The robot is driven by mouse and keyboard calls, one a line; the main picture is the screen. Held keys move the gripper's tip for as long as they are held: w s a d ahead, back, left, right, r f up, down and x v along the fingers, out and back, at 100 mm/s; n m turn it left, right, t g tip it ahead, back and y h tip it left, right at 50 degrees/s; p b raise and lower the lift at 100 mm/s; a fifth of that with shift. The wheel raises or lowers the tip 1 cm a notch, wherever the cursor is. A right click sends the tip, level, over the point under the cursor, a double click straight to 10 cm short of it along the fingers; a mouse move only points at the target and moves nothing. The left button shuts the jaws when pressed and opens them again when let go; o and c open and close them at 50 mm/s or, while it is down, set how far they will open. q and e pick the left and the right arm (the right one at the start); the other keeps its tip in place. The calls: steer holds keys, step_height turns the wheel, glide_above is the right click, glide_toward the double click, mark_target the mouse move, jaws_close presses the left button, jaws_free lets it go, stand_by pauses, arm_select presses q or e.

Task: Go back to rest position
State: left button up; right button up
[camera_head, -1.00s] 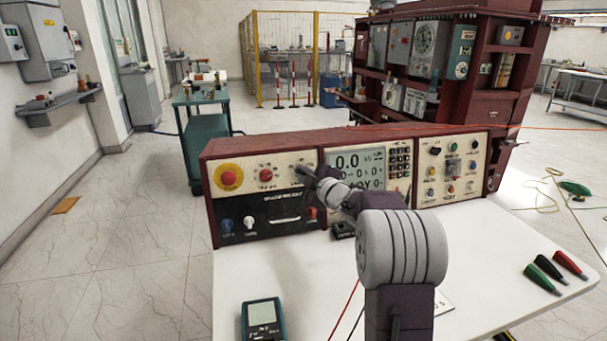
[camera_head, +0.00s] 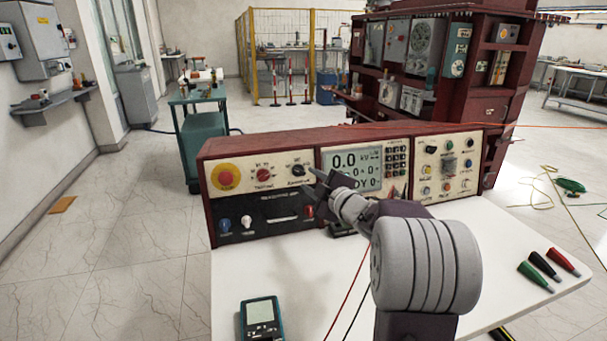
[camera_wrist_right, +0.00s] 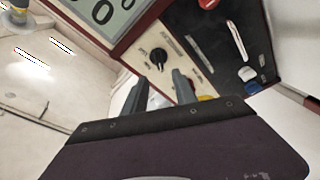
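My right gripper (camera_head: 314,188) is open and empty in front of the control console (camera_head: 245,146), left of its lit display (camera_head: 357,170). In the right wrist view its two dark fingers (camera_wrist_right: 160,86) stand apart with nothing between them. A black rotary knob (camera_wrist_right: 158,58) shows beyond the fingertips, and the same black knob (camera_head: 298,170) is uncovered in the head view. My right arm hides part of the console's lower front. My left gripper is not in view.
A teal handheld meter (camera_head: 262,318) lies on the white table (camera_head: 290,270). Green (camera_head: 535,277), black (camera_head: 545,264) and red (camera_head: 563,261) probes lie at its right edge. Red and black leads run beside my right arm. The table's left-middle is clear.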

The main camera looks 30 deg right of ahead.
steer(key=shift+s+r, duration=0.1)
steer(key=shift+s, duration=0.95)
